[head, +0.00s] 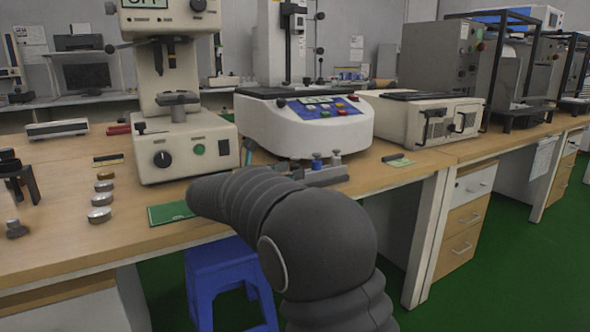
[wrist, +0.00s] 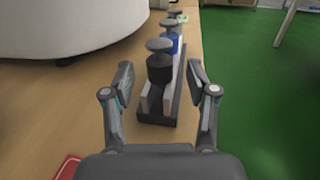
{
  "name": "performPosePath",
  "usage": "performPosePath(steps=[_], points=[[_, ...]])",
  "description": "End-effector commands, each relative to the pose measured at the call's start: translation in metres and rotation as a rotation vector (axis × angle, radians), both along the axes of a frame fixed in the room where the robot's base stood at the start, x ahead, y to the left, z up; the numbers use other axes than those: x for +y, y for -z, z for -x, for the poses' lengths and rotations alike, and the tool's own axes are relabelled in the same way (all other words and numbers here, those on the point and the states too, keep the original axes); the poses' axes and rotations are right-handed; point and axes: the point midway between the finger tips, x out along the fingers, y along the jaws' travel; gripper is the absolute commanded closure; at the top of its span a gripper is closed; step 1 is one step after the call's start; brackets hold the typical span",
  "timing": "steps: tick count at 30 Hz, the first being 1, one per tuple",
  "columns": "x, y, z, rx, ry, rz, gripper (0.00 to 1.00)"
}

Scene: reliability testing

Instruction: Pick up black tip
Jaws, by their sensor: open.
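The black tip (wrist: 160,67), a dark cylinder with a round grey cap, stands upright in the near end of a narrow grey rack (wrist: 172,118). The rack also shows in the head view (head: 326,177), at the front edge of the bench, partly behind my arm. A blue tip (wrist: 172,40) stands just behind the black one, with another capped tip (wrist: 174,15) farther back. My gripper (wrist: 160,78) is open and empty, its fingers left and right of the black tip in the picture, with no contact visible. In the head view my arm hides the gripper.
A large white machine (head: 305,125) stands behind the rack and fills the upper left of the wrist view. The bench edge and green floor (wrist: 255,95) lie right of the rack. A green mat (head: 168,214) and metal discs (head: 99,214) lie left.

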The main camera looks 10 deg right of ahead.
Motion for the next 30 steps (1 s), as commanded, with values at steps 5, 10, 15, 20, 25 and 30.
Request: performPosePath(steps=[5, 10, 15, 20, 25, 30], points=[[-0.0113, -0.0003, -0.0066, 0.000, 0.000, 0.001, 0.42], [-0.0110, -0.0003, -0.0064, 0.000, -0.001, 0.001, 0.45], [-0.0109, -0.0002, -0.0062, 0.000, -0.001, 0.000, 0.87], [-0.0109, -0.0004, -0.0062, 0.000, -0.001, 0.001, 1.00], [-0.0109, -0.0006, -0.0062, 0.000, -0.001, 0.001, 1.00], [-0.0109, -0.0064, -0.0061, -0.001, -0.001, 0.000, 1.00]])
